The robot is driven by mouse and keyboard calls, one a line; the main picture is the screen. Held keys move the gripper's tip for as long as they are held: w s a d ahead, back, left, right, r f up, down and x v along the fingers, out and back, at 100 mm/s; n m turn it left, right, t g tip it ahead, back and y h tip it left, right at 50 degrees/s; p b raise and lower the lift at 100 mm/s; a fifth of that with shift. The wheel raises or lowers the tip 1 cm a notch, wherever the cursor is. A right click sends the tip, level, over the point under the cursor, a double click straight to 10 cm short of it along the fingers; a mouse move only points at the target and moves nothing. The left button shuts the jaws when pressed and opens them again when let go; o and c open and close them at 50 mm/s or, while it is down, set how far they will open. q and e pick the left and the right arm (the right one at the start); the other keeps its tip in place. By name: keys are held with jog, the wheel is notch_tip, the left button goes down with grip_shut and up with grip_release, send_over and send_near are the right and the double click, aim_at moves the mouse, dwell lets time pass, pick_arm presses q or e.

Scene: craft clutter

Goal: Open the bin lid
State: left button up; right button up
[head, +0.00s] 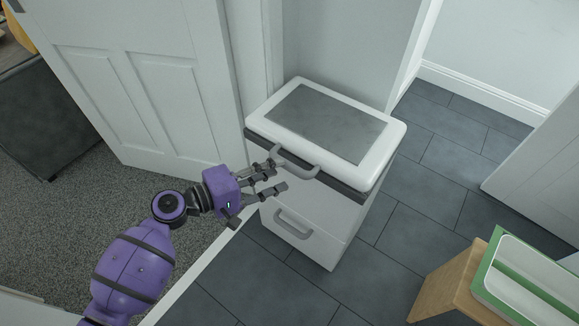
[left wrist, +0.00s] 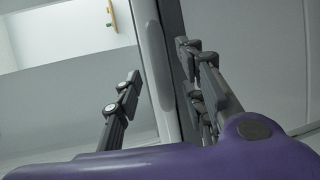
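The white bin (head: 325,222) stands on the tiled floor in the head view. Its lid (head: 385,124) has a rounded white rim and a grey top panel, and lies flat and closed over a dark band. A grey bar handle (head: 297,164) sticks out at the lid's front. My left gripper (head: 278,177) is just left of and in front of this handle, with its fingers spread and nothing visibly held. The left wrist view shows the spread fingers (left wrist: 160,66) with a pale edge and dark strip between or behind them. Contact with the handle cannot be told. My right gripper is out of view.
A lower drawer handle (head: 293,224) is on the bin's front. A white panelled door (head: 150,90) stands at left, and a wall is behind the bin. A wooden stand with a green-and-white item (head: 520,275) is at lower right. Tiled floor is clear between.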

aim_at(285, 168)
pick_arm(q)
jog(key=x, duration=0.5)
jog(key=shift+d+f, duration=0.1)
grip_shut()
